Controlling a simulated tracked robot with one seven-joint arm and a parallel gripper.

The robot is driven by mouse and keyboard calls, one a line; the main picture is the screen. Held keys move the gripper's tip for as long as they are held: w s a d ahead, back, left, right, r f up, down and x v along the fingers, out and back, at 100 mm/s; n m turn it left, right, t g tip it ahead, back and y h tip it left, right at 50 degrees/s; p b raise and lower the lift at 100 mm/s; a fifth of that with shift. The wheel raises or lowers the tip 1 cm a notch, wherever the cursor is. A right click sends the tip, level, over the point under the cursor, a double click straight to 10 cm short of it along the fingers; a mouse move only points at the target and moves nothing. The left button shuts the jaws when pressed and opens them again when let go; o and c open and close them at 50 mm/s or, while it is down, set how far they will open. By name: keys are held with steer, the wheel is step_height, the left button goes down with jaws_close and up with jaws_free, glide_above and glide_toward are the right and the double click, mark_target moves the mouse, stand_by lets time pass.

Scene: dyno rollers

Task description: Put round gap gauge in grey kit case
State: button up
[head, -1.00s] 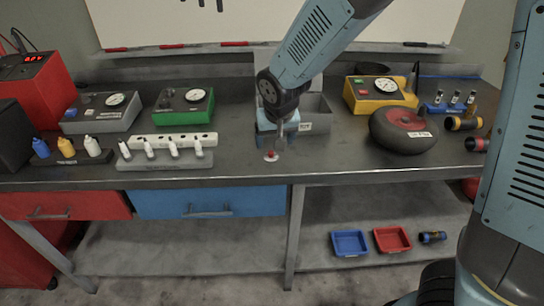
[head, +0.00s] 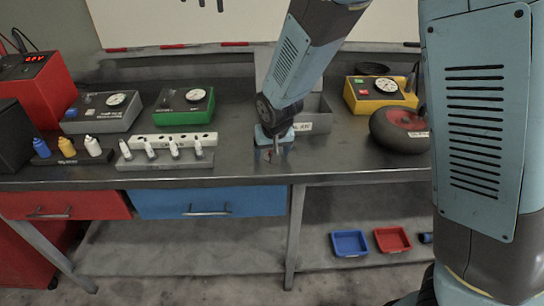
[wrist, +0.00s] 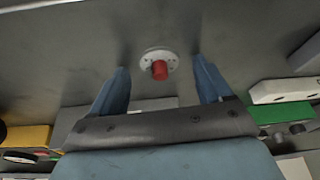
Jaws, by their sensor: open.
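The round gap gauge (wrist: 148,54), a small pale disc with a red knob, lies on the bench top in the wrist view. In the head view it is mostly hidden by my gripper (head: 273,154). My gripper (wrist: 161,66) is open, pointing down near the bench, with its two blue fingers on either side of the gauge and apart from it. The grey kit case (head: 322,121), open on top with a white label on its front, stands on the bench just behind and right of my gripper. My arm hides part of it.
Left on the bench are a grey gauge box (head: 101,118), a green one (head: 184,112), a white power strip (head: 150,139) and a rack of white bottles (head: 165,160). Right are a yellow box (head: 380,99) and a black wheel (head: 395,134). Bench front is clear.

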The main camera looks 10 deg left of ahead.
steer(key=c, duration=1.2)
